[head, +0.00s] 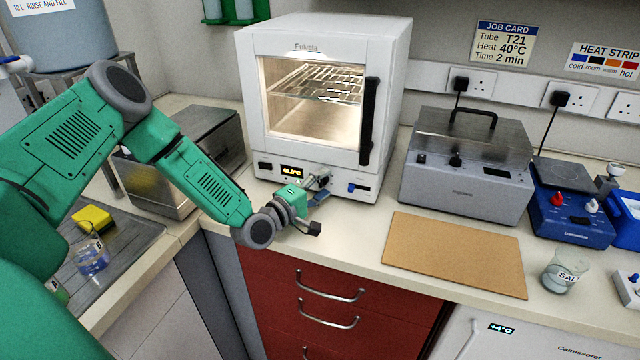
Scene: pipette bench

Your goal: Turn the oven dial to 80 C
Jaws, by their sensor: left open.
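The white oven (396,110) stands at the back of the bench with its door shut and its lit inside showing wire racks. Its lower panel has a small amber display (292,170); the digits are small and look like a little above 40 °C. My left gripper (321,186) is open in front of the middle of this panel, with its fingers pointing toward the oven. The dial is hidden behind the gripper, so I cannot tell whether the fingers touch it. My right gripper is not in view.
A grey water bath (465,180) with a lid handle stands right of the oven. A brown board (455,254) lies before it. A blue hotplate (570,205) and a beaker (561,272) are further right. A metal box (180,165) stands left of the oven.

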